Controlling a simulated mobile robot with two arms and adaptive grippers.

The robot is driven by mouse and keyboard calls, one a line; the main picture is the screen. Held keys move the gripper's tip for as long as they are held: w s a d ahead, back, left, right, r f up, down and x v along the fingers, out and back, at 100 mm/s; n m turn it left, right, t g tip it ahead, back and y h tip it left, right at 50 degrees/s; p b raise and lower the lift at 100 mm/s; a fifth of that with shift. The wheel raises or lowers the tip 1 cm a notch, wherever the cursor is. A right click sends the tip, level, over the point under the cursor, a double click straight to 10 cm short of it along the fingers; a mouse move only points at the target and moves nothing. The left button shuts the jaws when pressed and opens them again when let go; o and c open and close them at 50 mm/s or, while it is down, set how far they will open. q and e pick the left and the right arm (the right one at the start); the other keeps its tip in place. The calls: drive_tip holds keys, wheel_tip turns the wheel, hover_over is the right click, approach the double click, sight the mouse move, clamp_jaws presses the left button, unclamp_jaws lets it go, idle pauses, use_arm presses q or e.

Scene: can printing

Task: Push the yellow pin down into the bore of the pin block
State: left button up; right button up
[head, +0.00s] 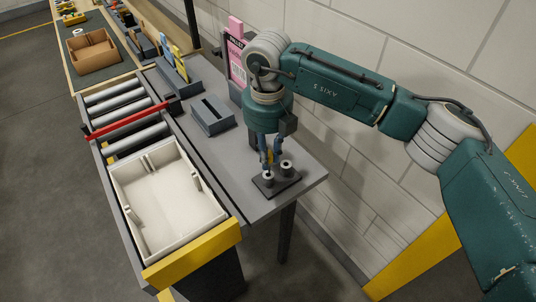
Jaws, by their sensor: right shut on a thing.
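The pin block (262,188) is a dark plate with two short grey round posts, standing near the front right corner of the grey table. My right gripper (271,163) points down from above, directly over the left post of the block. It is shut on the yellow pin (270,156), of which only a small yellow part shows between the blue fingers. The pin's lower end is hard to see, so I cannot tell how far it is in the bore. My left gripper is not in view.
A white tray (165,205) sits on the roller conveyor (122,115) to the left, with a red bar (130,117) across the rollers. A grey slotted block (212,118) and a pink panel (237,62) stand behind. A wall is close on the right.

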sight(268, 172)
drive_tip(key=shift+f, duration=0.2)
drive_tip(key=shift+f+b, duration=0.35)
drive_tip(key=shift+b, duration=0.1)
drive_tip(key=shift+f+b, duration=1.65)
drive_tip(key=shift+f, duration=0.3)
drive_tip(key=o, duration=1)
drive_tip(key=shift+r, duration=0.1)
drive_tip(key=shift+r, duration=0.2)
wheel_tip(268, 172, up, 12)
drive_tip(key=shift+s+f, duration=0.15)
drive_tip(key=shift+f, duration=0.1)
